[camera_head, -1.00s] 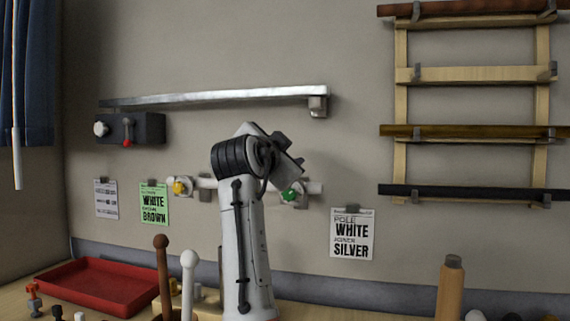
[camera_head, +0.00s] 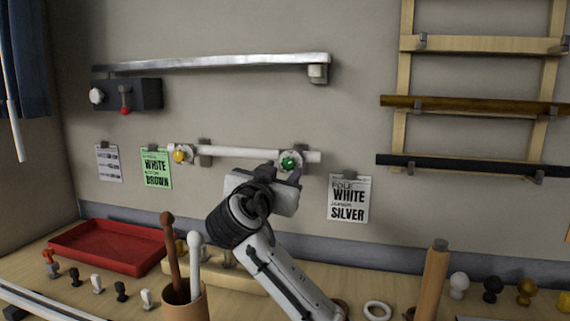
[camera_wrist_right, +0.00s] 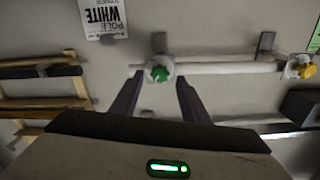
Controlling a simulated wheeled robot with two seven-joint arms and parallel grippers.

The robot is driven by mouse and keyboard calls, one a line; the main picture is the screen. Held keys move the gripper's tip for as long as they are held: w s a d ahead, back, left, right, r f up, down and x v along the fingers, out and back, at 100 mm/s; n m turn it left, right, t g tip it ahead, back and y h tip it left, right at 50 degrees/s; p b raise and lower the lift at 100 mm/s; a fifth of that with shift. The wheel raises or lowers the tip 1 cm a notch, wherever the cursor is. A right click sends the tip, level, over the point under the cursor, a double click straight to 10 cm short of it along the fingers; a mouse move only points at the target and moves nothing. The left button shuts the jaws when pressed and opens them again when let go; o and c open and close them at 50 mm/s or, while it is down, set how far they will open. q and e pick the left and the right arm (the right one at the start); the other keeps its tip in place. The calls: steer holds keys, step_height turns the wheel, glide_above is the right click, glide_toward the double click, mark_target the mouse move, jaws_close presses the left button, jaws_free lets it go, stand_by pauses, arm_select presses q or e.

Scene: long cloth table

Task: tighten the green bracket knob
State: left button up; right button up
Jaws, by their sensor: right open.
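The green bracket knob (camera_head: 288,162) is on the right bracket of a white pole (camera_head: 245,153) on the wall. It also shows in the right wrist view (camera_wrist_right: 159,73), centred between the fingertips. My right gripper (camera_head: 284,173) is open, just below and in front of the green knob in the head view. In the wrist view its two dark fingers (camera_wrist_right: 158,83) point at the knob, one to each side, with gaps. I cannot tell the exact depth left between them. A yellow knob (camera_head: 179,156) is on the left bracket. My left gripper is out of view.
A silver rail (camera_head: 215,63) runs above, with a dark box (camera_head: 130,95) under its left end. Paper cards (camera_head: 348,199) hang below the pole. The table (camera_head: 350,287) holds a red tray (camera_head: 112,246), a cup of poles (camera_head: 187,303) and loose finials.

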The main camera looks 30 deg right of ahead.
mark_target(287, 165)
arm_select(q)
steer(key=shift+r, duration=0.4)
arm_select(e)
steer(key=shift+x, duration=1.6)
steer(key=shift+c, duration=0.5)
